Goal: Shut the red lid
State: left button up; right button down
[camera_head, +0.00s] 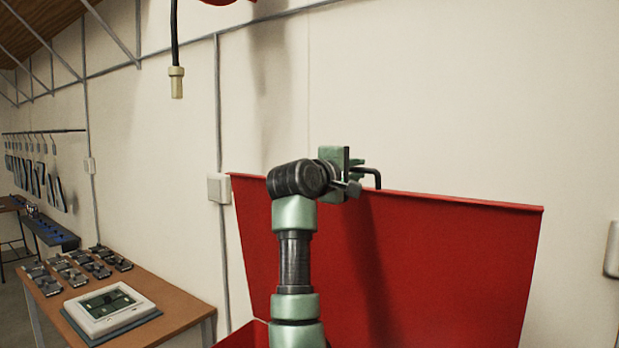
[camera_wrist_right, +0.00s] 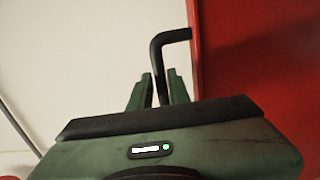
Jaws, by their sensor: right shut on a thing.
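The red lid (camera_head: 450,265) stands raised, nearly upright, in front of the pale wall in the head view. It also fills the right side of the right wrist view (camera_wrist_right: 260,70). A black bent handle (camera_head: 374,174) sticks up at the lid's top edge. In the wrist view the handle (camera_wrist_right: 160,60) passes between the fingers of my right gripper (camera_wrist_right: 160,90), which is shut on it. My right gripper (camera_head: 352,185) is at the lid's top edge in the head view, with my arm covering part of the lid. My left gripper is not in view.
A red box rim (camera_head: 243,337) shows low beside my arm. A wooden table (camera_head: 185,305) at the lower left bears several grey parts (camera_head: 75,268) and a white device (camera_head: 108,307). A black cable with a brass end (camera_head: 177,83) hangs at the upper left.

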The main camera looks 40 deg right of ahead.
jog(key=shift+s+a+r, duration=0.1)
jog(key=shift+r, duration=0.25)
jog(key=shift+a+f+b, duration=0.35)
jog(key=shift+f+b, duration=0.1)
jog(key=shift+b, duration=0.2)
jog(key=f+b+v, duration=0.2)
jog(key=b+v, duration=0.3)
jog(key=v, duration=0.5)
jog(key=shift+a, duration=0.25)
jog(key=shift+s+f, duration=0.1)
